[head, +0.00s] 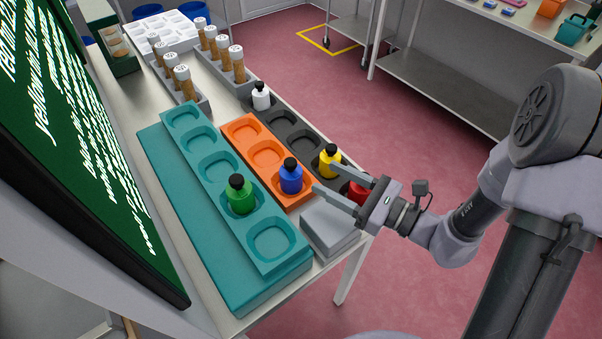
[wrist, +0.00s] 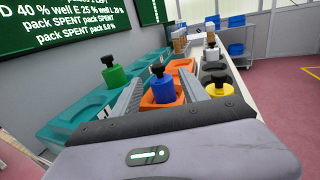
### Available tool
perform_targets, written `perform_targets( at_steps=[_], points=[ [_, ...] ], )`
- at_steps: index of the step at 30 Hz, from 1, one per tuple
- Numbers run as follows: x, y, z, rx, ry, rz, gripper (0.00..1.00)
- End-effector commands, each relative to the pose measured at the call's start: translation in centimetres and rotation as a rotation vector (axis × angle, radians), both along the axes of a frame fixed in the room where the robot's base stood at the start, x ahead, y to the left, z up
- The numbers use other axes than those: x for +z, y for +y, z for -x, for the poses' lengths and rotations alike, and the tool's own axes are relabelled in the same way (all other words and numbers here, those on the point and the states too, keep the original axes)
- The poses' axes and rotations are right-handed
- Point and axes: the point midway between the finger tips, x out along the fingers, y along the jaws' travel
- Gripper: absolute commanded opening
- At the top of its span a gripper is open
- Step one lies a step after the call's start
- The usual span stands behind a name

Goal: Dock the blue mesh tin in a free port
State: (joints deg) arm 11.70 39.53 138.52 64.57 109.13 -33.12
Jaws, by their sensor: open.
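The blue tin (head: 291,178) looks like a plain blue bottle with a black cap; I see no mesh. It stands upright in the near port of the orange dock (head: 241,120). In the wrist view the blue tin (wrist: 163,90) shows between my two fingers. My gripper (head: 319,177) is open, level, its fingertips just right of the blue tin. I cannot tell whether they touch it. The orange dock has empty ports behind the blue tin. The teal dock (head: 160,150) holds a green bottle (head: 240,195), with empty ports before and behind it.
A dark grey dock (head: 270,116) holds white (head: 261,96), yellow (head: 329,160) and red (head: 359,188) bottles, with empty ports between. A grey block (head: 330,224) sits at the table's near edge. Tubes in racks (head: 195,95) stand behind. A screen (head: 75,130) borders the left.

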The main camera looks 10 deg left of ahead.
Motion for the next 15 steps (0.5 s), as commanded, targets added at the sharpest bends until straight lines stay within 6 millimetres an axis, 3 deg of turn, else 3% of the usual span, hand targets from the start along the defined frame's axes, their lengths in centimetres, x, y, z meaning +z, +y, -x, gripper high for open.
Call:
perform_targets(
  at_steps=[9,15],
  points=[
    [-0.1,6.3,-2.2,0.007,-0.002,0.001,0.52],
    [-0.2,8.2,-2.9,0.005,-0.002,0.001,0.52]
  ],
)
